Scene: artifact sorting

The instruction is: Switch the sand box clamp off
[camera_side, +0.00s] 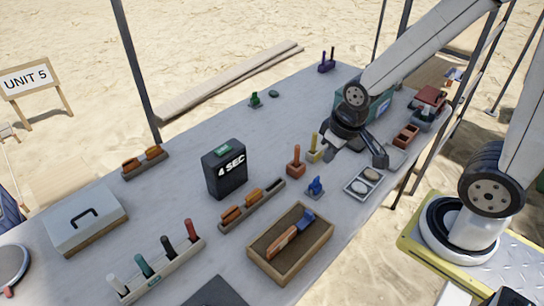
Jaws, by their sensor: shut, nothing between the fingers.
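The sand box (311,258) is a wooden tray of brown sand near the front of the grey table. An orange and blue piece (283,241) lies in it; I cannot tell whether this is a clamp or has a switch. Upright orange (295,161), yellow (315,149) and blue (315,187) lever-like pieces stand behind the box. I cannot tell which, if any, works the clamp. My gripper (378,158) is shut and empty, above the table to the right of these pieces and apart from the sand box. Its fingertips are small in this view.
A black block reading "4 SEC" (226,177) stands mid-table. A rack of coloured handles (160,270) and a grey-lidded box (84,218) are at left. A tray with round pieces (362,184) lies below my gripper. A green box (378,103) stands behind my wrist.

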